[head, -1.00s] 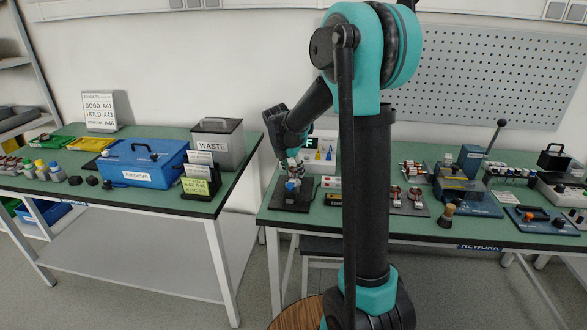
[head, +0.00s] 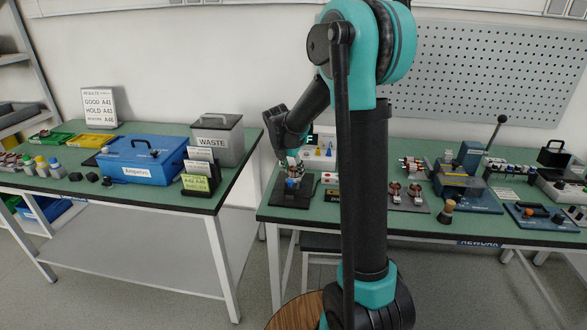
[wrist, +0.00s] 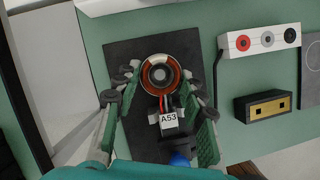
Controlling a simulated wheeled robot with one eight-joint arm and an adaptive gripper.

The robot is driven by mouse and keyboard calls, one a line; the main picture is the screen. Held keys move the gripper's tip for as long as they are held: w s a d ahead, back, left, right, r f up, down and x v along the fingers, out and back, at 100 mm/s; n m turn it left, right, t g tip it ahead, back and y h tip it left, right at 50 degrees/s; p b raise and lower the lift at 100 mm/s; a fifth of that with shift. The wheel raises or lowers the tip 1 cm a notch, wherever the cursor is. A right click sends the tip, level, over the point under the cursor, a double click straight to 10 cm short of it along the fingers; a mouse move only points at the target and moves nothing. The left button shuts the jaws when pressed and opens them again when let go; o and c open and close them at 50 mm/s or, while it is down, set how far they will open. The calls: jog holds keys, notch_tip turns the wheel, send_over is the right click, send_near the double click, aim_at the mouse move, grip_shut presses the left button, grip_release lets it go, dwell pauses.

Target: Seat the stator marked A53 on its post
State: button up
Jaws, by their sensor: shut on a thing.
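The stator marked A53 (wrist: 157,88) shows in the wrist view as a ring with copper-red windings, with leads running to a white A53 tag (wrist: 168,117). My gripper (wrist: 161,78) is shut on it, one finger on each side. A round grey centre, perhaps the post top (wrist: 160,74), shows through the ring's bore. The stator is over a black base plate (wrist: 122,55); I cannot tell how far down the post it sits. In the head view my gripper (head: 291,165) points down over this plate (head: 283,202), with the stator partly hidden.
A white box with three round sockets (wrist: 262,39) and a black-and-brass block (wrist: 262,106) stand right of the plate. A blue knob (wrist: 180,159) is near the tag. Other fixtures, including a blue press (head: 468,160), stand farther right. The left table (head: 232,180) is across a gap.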

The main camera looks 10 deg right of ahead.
jog(key=o, duration=1.3)
jog(key=v, duration=1.2)
jog(key=shift+w, duration=0.1)
jog(key=shift+d, duration=0.1)
